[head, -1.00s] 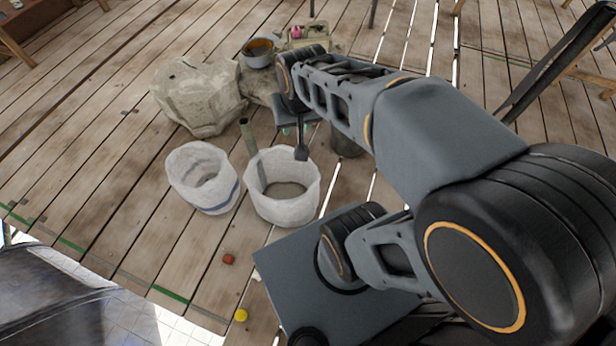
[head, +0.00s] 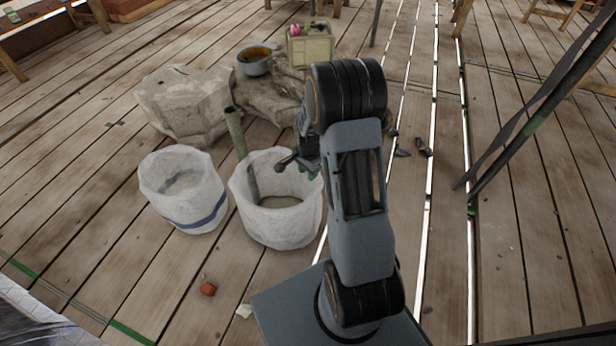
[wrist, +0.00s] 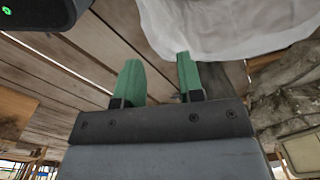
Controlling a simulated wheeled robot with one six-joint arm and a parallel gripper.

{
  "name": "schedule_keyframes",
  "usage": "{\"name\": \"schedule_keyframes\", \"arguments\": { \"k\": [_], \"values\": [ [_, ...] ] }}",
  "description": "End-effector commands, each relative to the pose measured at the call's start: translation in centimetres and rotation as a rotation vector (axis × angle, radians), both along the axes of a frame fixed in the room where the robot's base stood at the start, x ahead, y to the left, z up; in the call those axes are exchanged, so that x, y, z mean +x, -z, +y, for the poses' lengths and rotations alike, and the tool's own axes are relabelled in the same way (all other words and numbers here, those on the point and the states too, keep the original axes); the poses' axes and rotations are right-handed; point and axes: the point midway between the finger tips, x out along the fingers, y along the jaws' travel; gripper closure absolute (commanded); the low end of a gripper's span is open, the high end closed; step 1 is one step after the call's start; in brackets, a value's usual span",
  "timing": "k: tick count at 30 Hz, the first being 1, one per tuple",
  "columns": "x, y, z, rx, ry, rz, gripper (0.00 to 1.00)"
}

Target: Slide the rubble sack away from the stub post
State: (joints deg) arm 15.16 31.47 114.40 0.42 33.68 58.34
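A white rubble sack (head: 280,222) with an open top stands on the planks, centre in the head view. A greenish stub post (head: 236,132) leans at its rear left; its lower part appears to run down inside the sack's rim. A second white sack (head: 180,190) with a blue band stands just to the left. My gripper (head: 312,173) is at the right rear rim of the centre sack, mostly hidden by my wrist. In the wrist view its green fingers (wrist: 160,78) are apart with nothing between them. White sack cloth (wrist: 215,25) lies just beyond; contact cannot be told.
A pale stone block (head: 185,100) stands behind the sacks, with a metal pot (head: 256,62) and a beige box (head: 310,45) near it. A red lump (head: 208,289) lies in front. Dark slanted bars (head: 530,120) stand at right. Planks between are open.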

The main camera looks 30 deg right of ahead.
Motion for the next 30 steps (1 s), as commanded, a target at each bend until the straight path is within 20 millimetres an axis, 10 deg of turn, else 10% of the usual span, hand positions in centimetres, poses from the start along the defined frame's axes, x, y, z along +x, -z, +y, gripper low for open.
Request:
{"name": "schedule_keyframes", "arguments": {
  "k": [14,30],
  "values": [
    [0.0,0.9,0.0,0.0,0.001,0.003,0.65],
    [0.0,9.9,0.0,0.0,0.001,0.002,0.65]
  ]
}}
